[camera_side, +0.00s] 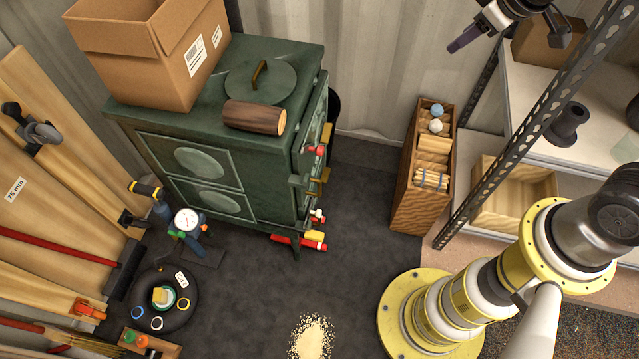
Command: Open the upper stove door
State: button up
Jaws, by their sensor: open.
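The dark green stove (240,150) stands against the back wall at left centre. Its front faces right and is seen almost edge-on. The upper stove door (312,122) is on that front, with a brass handle (326,134) and a red knob near it; it looks closed, though the steep angle hides most of its face. A lower brass handle (318,187) shows beneath. My gripper (490,28) is at the top right, partly cut off by the frame edge. It is open and empty, high up and well apart from the stove.
A cardboard box (160,55) and a log (253,117) lie on the stove top. A wooden crate (420,175) stands right of the stove, beside the metal shelf (530,110). Red-handled items (298,240) lie at the stove's foot. The floor between stove and crate is clear.

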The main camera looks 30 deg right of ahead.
jog(key=w+a+f+n, duration=0.3)
jog(key=w+a+f, duration=0.2)
jog(key=w+f, duration=0.35)
jog(key=n+g+y, duration=0.4)
jog(key=n+y, duration=0.1)
send_near(319, 188)
jog(key=shift+t, duration=0.3)
jog(key=x, duration=1.1)
jog(key=shift+s+d+f, duration=0.1)
jog(key=shift+d, duration=0.25)
grip_shut()
